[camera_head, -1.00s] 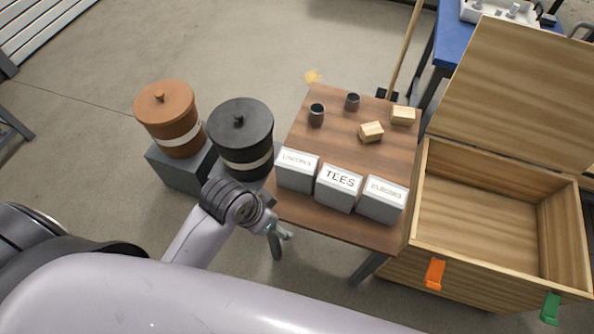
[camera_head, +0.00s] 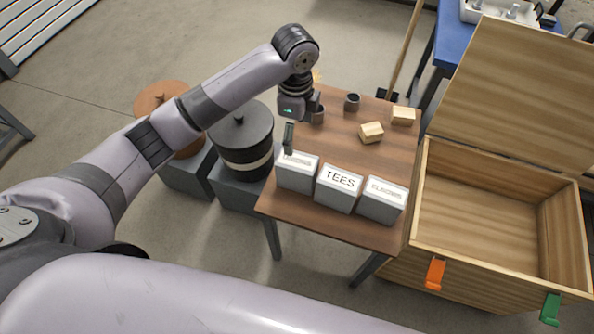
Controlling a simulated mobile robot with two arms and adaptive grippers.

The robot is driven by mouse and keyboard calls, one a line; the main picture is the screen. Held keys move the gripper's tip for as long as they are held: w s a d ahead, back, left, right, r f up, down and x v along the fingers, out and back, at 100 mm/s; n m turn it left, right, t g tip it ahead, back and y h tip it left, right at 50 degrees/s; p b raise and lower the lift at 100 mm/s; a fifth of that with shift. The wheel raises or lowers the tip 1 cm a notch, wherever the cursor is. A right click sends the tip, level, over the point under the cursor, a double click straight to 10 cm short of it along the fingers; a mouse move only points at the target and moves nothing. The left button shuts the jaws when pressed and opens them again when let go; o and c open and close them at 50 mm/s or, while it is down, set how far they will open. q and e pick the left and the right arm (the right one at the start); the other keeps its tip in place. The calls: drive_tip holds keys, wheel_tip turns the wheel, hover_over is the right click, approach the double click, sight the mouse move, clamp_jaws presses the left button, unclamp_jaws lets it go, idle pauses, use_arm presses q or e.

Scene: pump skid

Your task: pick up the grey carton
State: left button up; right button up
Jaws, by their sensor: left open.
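Three pale grey box-shaped cartons stand in a row along the near side of the wooden table: the left carton (camera_head: 297,177), the middle carton labelled TEES (camera_head: 338,193) and the right carton (camera_head: 382,206). Which one is meant by the grey carton I cannot tell. My left gripper (camera_head: 303,126) is open and points down, above and just behind the left carton. One dark finger overlaps the left carton's top edge in the picture; contact cannot be told. Nothing shows between its fingers. My right gripper is out of view.
An open wooden chest (camera_head: 480,290) adjoins on the right. A black lidded pot (camera_head: 241,135) and a brown pot (camera_head: 160,97) stand left.

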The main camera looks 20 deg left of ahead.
sight(296, 160)
use_arm(q)
wheel_tip(296, 160, down, 12)
drive_tip(key=shift+w+r, duration=0.1)
wheel_tip(296, 160, down, 5)
drive_tip(key=shift+d+f, duration=0.1)
drive_tip(key=shift+f, duration=0.05)
idle(0.4)
drive_tip(key=shift+c, duration=0.6)
drive_tip(key=c, duration=1.5)
